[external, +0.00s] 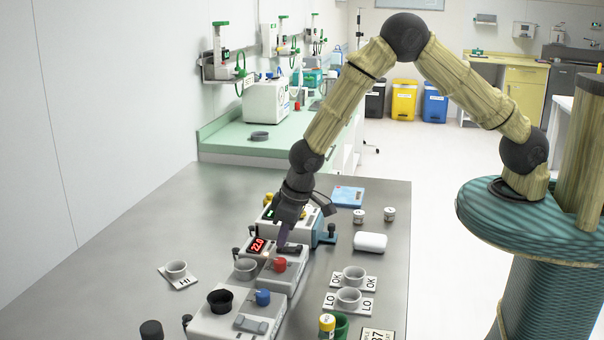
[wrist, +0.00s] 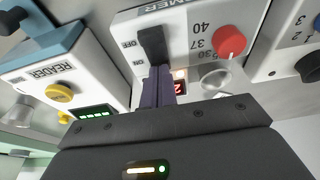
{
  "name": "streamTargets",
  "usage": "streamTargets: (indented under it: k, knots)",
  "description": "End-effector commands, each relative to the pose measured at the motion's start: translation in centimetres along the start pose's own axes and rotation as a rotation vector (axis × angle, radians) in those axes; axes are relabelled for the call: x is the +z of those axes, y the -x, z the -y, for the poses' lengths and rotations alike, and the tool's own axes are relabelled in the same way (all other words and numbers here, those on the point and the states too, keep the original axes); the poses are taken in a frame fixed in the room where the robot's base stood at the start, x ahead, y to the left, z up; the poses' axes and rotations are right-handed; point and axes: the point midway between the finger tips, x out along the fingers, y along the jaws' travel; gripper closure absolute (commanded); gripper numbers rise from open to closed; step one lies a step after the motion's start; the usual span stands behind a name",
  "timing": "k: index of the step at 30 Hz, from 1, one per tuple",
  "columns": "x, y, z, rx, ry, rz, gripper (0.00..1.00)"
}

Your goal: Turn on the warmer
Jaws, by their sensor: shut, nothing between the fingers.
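The warmer (external: 286,281) is a light grey box in the middle of the row on the bench. It has a red knob (wrist: 229,41), marked 30, 37 and 40, and a round metal well (external: 246,268). Its red display (external: 258,245) is lit and reads 22.0. In the wrist view a small lamp (wrist: 180,73) beside the display glows. The black switch (wrist: 152,42) lies beside the OFF and ON marks; its exact position is unclear. My gripper (wrist: 158,86) is shut and empty, its purple fingertips at the ON end of the switch. They partly hide the display; contact is unclear.
The reader (wrist: 62,69) with a yellow knob stands on one side of the warmer. Another box (external: 228,318) with a blue knob (external: 263,297) stands on the other. Cups on labelled cards (external: 354,283), a white case (external: 370,242) and jars stand to the right. The bench's left is mostly clear.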

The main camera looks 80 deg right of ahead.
Motion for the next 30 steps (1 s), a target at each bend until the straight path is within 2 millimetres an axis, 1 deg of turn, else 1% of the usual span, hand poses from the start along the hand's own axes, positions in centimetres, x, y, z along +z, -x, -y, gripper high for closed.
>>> streamTargets:
  k: [8, 19, 30]
  knots:
    - [0.2, 0.1, 0.1, 0.0, 0.002, -0.004, 1.0]
    - [1.4, 0.8, 0.1, 0.0, 0.002, -0.003, 1.0]
    - [1.4, 0.9, 0.1, 0.0, 0.002, -0.005, 1.0]
